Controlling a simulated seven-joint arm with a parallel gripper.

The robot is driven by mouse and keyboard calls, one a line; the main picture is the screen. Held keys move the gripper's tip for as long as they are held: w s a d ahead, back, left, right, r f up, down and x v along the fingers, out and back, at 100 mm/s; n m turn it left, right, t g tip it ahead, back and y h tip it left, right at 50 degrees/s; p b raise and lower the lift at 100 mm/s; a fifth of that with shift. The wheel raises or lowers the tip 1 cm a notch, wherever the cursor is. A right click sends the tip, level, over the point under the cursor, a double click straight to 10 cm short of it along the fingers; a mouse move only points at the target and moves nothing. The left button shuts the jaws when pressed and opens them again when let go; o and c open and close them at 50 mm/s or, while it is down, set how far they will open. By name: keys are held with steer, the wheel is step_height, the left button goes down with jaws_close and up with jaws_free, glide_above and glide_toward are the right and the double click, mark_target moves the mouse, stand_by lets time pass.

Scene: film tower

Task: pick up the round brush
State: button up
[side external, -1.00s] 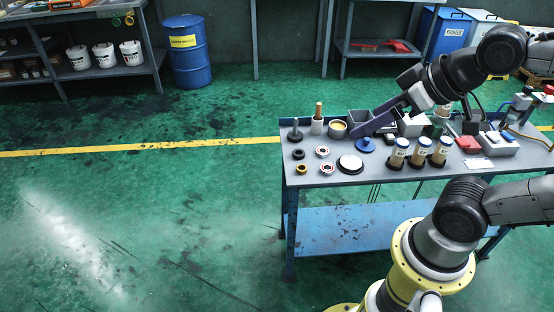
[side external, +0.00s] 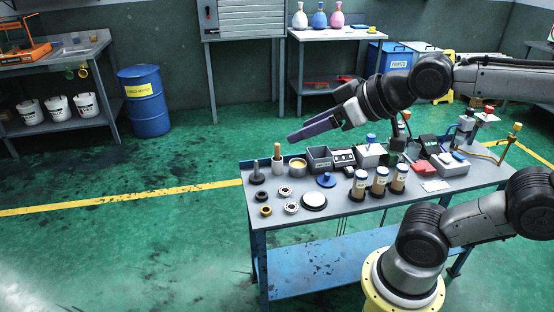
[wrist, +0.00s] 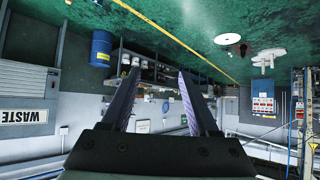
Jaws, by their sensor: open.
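A light wooden handle (side external: 277,151) stands upright in a pale cup (side external: 278,168) at the table's far left corner. It may be the round brush; its bristles are not visible, so I cannot tell for certain. My gripper (side external: 293,137) is in the air above the back left part of the table, pointing left. It is tilted slightly down and sits above and a little right of the handle, apart from it. In the wrist view my gripper (wrist: 159,74) shows two purple fingers spread apart with nothing between them. The wrist view shows the room, not the tabletop.
The table (side external: 345,213) also carries a dark upright post (side external: 257,173), a round tin (side external: 298,168), a grey bin (side external: 320,158), a blue knobbed disc (side external: 326,180), a white round lid (side external: 314,201) and several labelled jars (side external: 379,182). Open floor lies left of the table.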

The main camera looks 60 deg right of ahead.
mark_target(277, 158)
steer(key=w+d+r+m+t+h, duration=0.1)
steer(key=w+r+t, duration=0.25)
steer(key=w, duration=0.35)
steer(key=w+d+r+t, duration=0.2)
steer(key=w+r, duration=0.3)
steer(key=w, duration=0.3)
steer(key=w+d+f+m+t+h, duration=0.2)
steer(key=w+d+f+t+h, duration=0.15)
steer(key=w+d, duration=0.6)
steer(key=w+d+f+m+h, duration=0.1)
steer(key=w+d+f+h, duration=0.15)
steer(key=d+f, duration=0.4)
steer(key=w+d+f+m+h, duration=0.1)
steer(key=d+f+m+h, duration=0.2)
steer(key=f, duration=0.7)
steer(key=s+d+f+g, duration=0.3)
steer(key=s+f, duration=0.1)
steer(key=f, duration=0.6)
steer(key=s+d+f+g, duration=0.2)
steer(key=s+d+f, duration=0.15)
steer(key=f, duration=0.75)
steer(key=x, duration=1.3)
steer(key=shift+s+d+h, duration=0.15)
steer(key=shift+d+h, duration=0.05)
steer(key=shift+h, duration=0.1)
steer(key=shift+f, duration=0.1)
jaws_close()
